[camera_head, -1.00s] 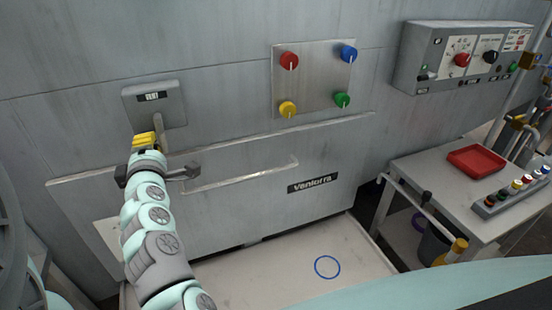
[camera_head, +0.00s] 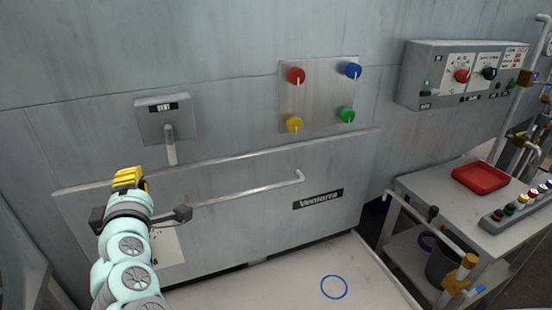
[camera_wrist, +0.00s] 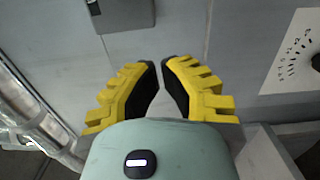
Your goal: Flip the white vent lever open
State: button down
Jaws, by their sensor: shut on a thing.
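The white vent lever (camera_head: 170,148) hangs down from a grey box labelled VENT (camera_head: 183,127) on the machine wall. My gripper (camera_head: 128,176), with yellow fingers, is below and left of the lever in the head view, and the lever's lower end shows clear of it. In the wrist view my gripper's fingers (camera_wrist: 161,65) are drawn close together at the tips with a narrow gap. I see nothing between them there. The lever cannot be made out in the wrist view.
A long door handle (camera_head: 245,191) runs to the right of my gripper. Red, blue, yellow and green knobs sit on a metal plate (camera_head: 318,97) to the right. A table (camera_head: 440,205) with a red tray (camera_head: 481,178) stands at the far right.

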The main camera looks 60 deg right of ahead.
jog(key=shift+v, duration=1.1)
